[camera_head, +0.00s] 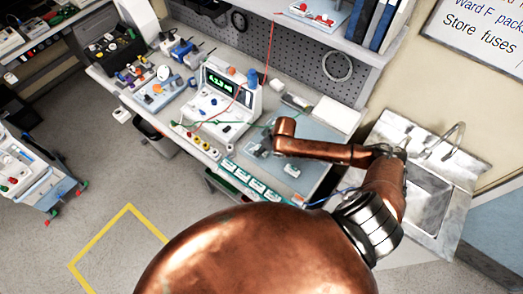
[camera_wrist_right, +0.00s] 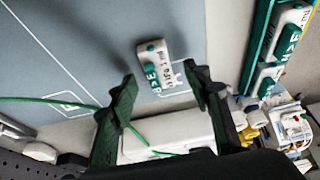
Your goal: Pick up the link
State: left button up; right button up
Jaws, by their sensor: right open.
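A small white block with green ends and dark lettering, which seems to be the link (camera_wrist_right: 154,65), lies on the blue-grey mat (camera_wrist_right: 70,45) in the right wrist view, close to a printed outline. A small white piece (camera_head: 291,170) on the mat in the head view may be the same block. My right gripper (camera_wrist_right: 160,78) is open. Its two dark fingertips stand either side of the block's near end in the picture, with nothing gripped. I cannot tell how high they are above it. In the head view, the right gripper (camera_head: 259,148) is small and dark over the mat. My left gripper is not in view.
A green rack of similar white blocks (camera_head: 255,183) lines the bench's front edge. A sink (camera_head: 430,190) is at right. A green wire (camera_wrist_right: 50,100) crosses the mat.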

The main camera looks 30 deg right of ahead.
grip_shut()
dwell(0.5)
jog(key=shift+r, duration=0.1)
